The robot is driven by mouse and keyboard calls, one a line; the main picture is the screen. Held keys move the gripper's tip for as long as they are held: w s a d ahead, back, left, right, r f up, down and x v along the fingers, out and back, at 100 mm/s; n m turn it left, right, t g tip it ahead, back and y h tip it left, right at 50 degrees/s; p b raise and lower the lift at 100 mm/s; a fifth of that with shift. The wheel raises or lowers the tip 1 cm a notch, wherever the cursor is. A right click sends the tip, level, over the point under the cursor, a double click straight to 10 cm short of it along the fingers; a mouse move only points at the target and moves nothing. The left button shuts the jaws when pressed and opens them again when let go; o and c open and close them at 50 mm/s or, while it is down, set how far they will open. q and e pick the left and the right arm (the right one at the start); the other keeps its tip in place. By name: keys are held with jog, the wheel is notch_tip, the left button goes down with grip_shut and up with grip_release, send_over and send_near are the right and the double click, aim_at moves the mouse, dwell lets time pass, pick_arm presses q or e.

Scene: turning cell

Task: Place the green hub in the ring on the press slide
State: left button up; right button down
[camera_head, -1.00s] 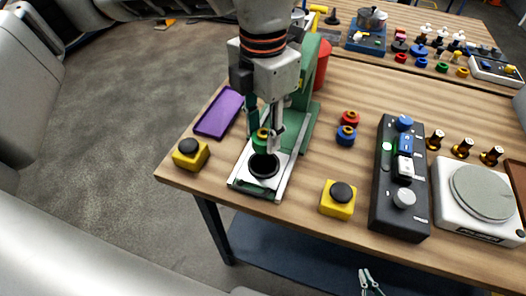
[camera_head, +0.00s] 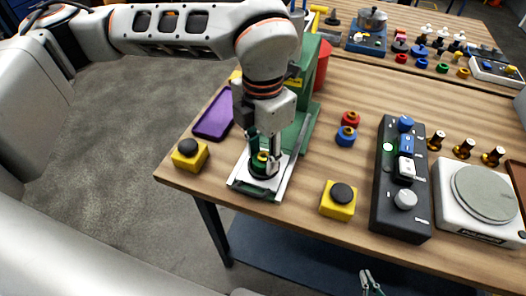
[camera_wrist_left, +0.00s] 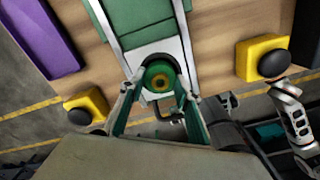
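The green hub (camera_head: 259,160) is between the fingertips of my left gripper (camera_head: 263,158), which appears shut on it. The hub is down at the black ring (camera_head: 262,174) on the pale plate of the press slide (camera_head: 240,178). In the left wrist view the hub (camera_wrist_left: 159,83) shows its yellowish centre and dark bore between the two fingers (camera_wrist_left: 159,95), with a dark rim around its far side. The fingers partly hide the ring, so I cannot tell whether the hub is fully seated. My right gripper (camera_head: 371,284) shows only partly at the bottom edge.
Yellow button boxes stand left (camera_head: 190,156) and right (camera_head: 338,201) of the slide. The green press (camera_head: 304,95) rises behind it. A purple tray (camera_head: 213,117) lies to the left. Red (camera_head: 350,119) and blue (camera_head: 346,137) hubs and a black control box (camera_head: 402,190) stand right.

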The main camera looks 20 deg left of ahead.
aim_at(263, 156)
pick_arm(q)
jog(key=o, duration=0.4)
jog(key=shift+r, duration=0.3)
jog(key=shift+r+p, duration=0.3)
jog(key=shift+r, duration=5.55)
